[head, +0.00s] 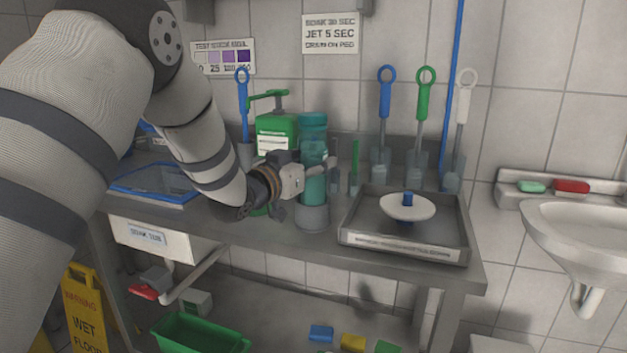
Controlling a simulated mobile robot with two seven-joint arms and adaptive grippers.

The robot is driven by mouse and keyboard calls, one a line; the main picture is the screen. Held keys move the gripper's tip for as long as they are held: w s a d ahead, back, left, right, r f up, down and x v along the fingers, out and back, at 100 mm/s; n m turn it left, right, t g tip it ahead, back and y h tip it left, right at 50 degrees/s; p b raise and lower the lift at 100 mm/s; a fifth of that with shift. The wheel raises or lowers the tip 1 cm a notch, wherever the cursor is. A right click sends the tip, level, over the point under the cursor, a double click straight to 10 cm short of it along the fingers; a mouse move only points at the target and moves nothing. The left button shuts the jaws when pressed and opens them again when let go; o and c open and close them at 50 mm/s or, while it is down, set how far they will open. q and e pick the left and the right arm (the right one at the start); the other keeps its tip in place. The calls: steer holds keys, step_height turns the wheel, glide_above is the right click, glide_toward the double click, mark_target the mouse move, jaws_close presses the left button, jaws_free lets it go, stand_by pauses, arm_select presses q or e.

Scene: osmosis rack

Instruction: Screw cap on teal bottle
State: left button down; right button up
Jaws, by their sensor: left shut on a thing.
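The teal bottle (314,188) stands upright in a grey round holder (312,219) on the counter. A teal cap-like piece (313,120) is at its top; I cannot tell whether it is seated or threaded. My left gripper (318,170) comes in from the left at the bottle's middle height, below the cap-like piece. It is shut on the bottle, with a finger across its front. The gripper hides part of the bottle's left side. My right gripper is not in view.
A green pump container (275,134) stands behind left of the bottle. A grey tray (403,254) with a white disc (407,207) is to the right. Brushes in holders, including a green-handled one (425,92), line the wall. A blue-edged basin (155,184) is left.

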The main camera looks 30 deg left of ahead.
mark_target(313, 179)
arm_select(q)
step_height(313, 179, down, 4)
steer(key=shift+f+b, duration=0.1)
steer(key=shift+b, duration=0.2)
steer(key=shift+r, duration=0.2)
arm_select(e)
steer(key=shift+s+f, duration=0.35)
arm_select(q)
steer(key=c, duration=0.8)
jaws_free()
steer(key=shift+f, duration=0.1)
steer(key=shift+o, duration=0.2)
